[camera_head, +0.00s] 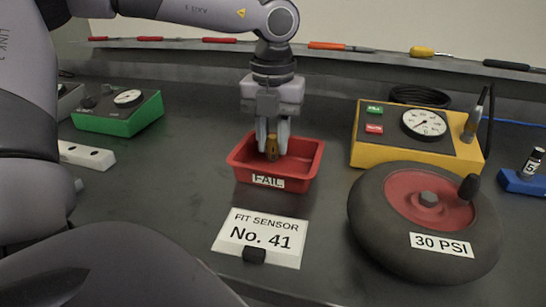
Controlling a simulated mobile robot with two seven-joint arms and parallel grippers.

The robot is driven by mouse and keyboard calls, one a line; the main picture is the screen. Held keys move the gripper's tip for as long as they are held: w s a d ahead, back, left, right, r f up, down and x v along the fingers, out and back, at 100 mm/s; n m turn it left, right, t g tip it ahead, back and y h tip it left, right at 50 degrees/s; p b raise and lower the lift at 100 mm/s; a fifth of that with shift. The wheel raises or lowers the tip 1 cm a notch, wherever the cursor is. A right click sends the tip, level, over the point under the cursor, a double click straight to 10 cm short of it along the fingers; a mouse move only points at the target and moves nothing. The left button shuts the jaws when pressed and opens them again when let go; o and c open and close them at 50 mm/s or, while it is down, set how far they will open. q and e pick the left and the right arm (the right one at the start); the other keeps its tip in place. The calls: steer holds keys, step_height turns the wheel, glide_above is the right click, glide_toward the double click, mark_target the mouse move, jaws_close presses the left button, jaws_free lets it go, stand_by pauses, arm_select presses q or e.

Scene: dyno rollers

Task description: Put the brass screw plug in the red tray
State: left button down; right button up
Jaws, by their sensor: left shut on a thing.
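The brass screw plug (272,147) is small and gold-brown. My left gripper (272,138) points straight down and is shut on it. The plug is over or inside the red tray (308,172), which carries a label reading FAIL; I cannot tell whether the plug touches the tray floor. The gripper fingers hide part of the plug and the tray's back wall. My right gripper is not in view.
To the right are a black wheel (375,222) marked 30 PSI and a yellow gauge box (400,156). A green gauge box (130,120) is at left. Screwdrivers lie along the back ledge.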

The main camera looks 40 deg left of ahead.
mark_target(273, 157)
arm_select(q)
steer(key=shift+f, duration=2)
steer(key=shift+f, duration=0.1)
steer(key=c, duration=0.9)
jaws_free()
step_height(273, 157, up, 12)
steer(key=shift+r+p, duration=0.15)
steer(key=shift+p, duration=0.3)
